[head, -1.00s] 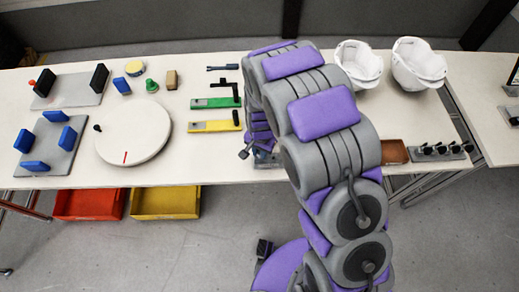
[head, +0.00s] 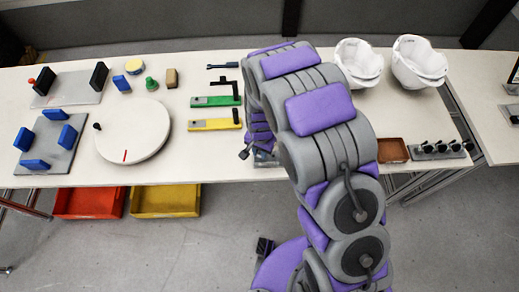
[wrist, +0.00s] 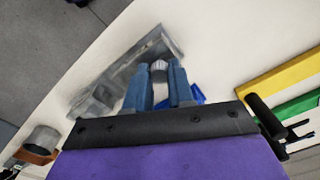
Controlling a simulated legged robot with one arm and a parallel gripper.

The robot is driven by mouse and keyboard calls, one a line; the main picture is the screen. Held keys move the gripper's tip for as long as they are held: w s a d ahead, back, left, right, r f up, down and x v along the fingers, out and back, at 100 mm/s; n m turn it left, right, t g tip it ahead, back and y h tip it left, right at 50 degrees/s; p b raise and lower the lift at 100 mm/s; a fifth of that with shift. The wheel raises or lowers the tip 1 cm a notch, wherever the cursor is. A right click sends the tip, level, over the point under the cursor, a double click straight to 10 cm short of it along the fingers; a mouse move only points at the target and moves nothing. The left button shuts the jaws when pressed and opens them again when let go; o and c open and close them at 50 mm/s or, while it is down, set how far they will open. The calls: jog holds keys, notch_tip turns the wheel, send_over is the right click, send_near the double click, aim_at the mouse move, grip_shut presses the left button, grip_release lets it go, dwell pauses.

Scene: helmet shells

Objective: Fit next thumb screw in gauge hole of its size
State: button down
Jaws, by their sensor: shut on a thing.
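My gripper (wrist: 160,82) shows in the wrist view with two blue fingers shut on a small grey round-headed piece, which looks like a thumb screw (wrist: 159,69). A grey metal plate, apparently the gauge (wrist: 118,72), lies on the table just beyond and left of the fingers. The screw's tip and the holes are blurred or hidden, so I cannot tell whether the screw is in a hole. In the head view my arm hides the gripper, and part of the grey plate (head: 264,158) shows at its left. Several dark-knobbed screws stand in a rack (head: 440,150) at the right.
A brown tray (head: 392,150) lies left of the rack. Green (head: 215,101) and yellow (head: 215,124) clamp plates lie left of my arm. Two white helmet shells (head: 360,62) stand at the back. A blue piece (wrist: 197,93) shows behind the right finger.

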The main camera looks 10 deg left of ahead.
jog(key=shift+f, duration=0.65)
dwell(0.3)
jog(key=c, duration=0.9)
grip_release()
jog(key=shift+r, duration=0.1)
notch_tip(320, 180, up, 17)
jog(key=p, duration=0.2)
jog(key=shift+d, duration=0.15)
